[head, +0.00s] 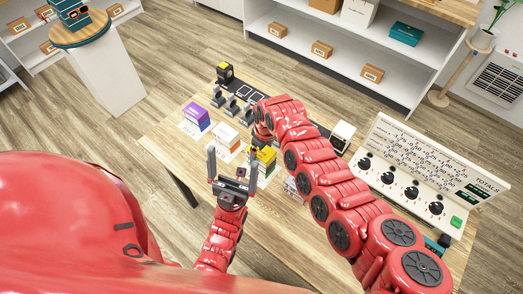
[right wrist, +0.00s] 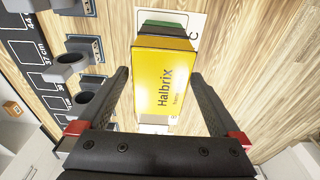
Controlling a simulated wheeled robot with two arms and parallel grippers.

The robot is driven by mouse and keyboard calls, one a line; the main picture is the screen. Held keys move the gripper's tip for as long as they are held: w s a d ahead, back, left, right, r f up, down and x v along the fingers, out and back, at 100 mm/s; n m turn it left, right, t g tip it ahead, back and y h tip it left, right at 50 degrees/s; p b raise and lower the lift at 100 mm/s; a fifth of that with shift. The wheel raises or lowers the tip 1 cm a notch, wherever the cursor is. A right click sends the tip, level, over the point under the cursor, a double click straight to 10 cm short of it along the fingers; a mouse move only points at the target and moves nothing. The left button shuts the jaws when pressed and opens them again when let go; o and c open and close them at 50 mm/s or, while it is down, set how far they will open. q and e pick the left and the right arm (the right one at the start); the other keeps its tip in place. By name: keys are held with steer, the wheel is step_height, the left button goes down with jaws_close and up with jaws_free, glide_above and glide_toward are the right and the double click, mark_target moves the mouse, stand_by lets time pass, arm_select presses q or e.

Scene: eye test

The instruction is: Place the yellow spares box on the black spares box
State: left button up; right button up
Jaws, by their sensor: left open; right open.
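The yellow spares box (right wrist: 166,85), marked Halbrix, lies between the fingers of my right gripper (right wrist: 160,74) in the right wrist view. The fingers are open, with a gap on each side of it. It tops a stack with a green box (right wrist: 178,30) and a dark layer under it, and shows in the head view (head: 266,154). I cannot tell for sure whether that dark layer is the black spares box. My right arm hides the right gripper's fingers in the head view. My left gripper (head: 231,164) is open and empty, just left of that stack.
A purple-topped stack (head: 197,115) and a white-topped stack (head: 225,134) stand to the left on the table (head: 165,142). Dark holders (head: 232,104) line a black strip behind them. A white panel with knobs (head: 410,185) stands at the right.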

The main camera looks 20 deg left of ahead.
mark_target(265, 152)
step_height(265, 152, up, 12)
steer(key=d+b, duration=0.1)
steer(key=b, duration=0.2)
steer(key=shift+s+d, duration=0.15)
steer(key=shift+s, duration=0.1)
steer(key=shift+r, duration=0.1)
